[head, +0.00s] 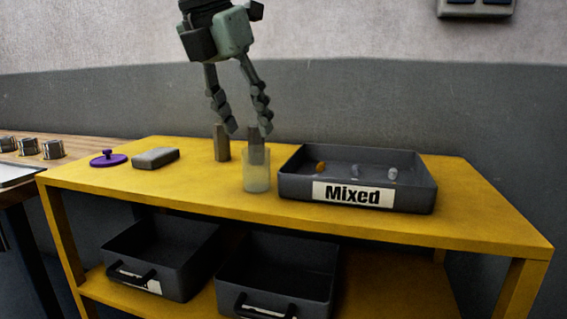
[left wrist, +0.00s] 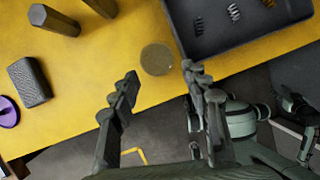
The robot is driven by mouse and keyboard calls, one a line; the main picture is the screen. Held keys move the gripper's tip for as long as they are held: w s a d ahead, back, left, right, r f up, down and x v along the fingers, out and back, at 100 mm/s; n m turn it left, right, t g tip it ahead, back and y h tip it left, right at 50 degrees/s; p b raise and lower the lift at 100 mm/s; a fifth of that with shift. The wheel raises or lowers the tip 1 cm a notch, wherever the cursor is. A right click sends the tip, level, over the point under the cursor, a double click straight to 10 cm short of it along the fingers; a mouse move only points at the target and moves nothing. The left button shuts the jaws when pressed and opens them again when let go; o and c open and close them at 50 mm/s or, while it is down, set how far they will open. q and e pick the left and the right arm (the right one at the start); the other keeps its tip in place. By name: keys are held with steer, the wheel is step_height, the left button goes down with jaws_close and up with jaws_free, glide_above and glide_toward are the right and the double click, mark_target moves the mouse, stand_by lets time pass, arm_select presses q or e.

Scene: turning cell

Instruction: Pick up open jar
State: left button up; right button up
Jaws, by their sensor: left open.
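The open jar (head: 257,178) is a clear, pale, lidless cup standing upright on the yellow table, just left of the tray marked Mixed. In the left wrist view the jar (left wrist: 157,59) shows as a round shape beyond and between my fingertips. My left gripper (head: 249,130) is open and empty, pointing down. Its fingers appear above the jar and apart from it; the exact gap is hard to tell. A purple lid with a knob (head: 108,159) lies at the table's left end.
Two hexagonal posts (head: 221,145) stand behind the jar, one partly hidden by it. A grey block (head: 155,158) lies left. The dark Mixed tray (head: 428,190) holds several small springs. Two dark bins (head: 180,280) sit on the lower shelf. The table's right end is clear.

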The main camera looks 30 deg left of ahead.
mark_target(255, 154)
arm_select(q)
steer(key=shift+y, duration=0.3)
steer(key=x, duration=0.7)
steer(key=shift+a+f, duration=0.1)
steer(key=shift+f, duration=0.05)
steer(key=shift+c, duration=0.6)
steer(key=c, duration=0.6)
steer(key=shift+w, duration=0.1)
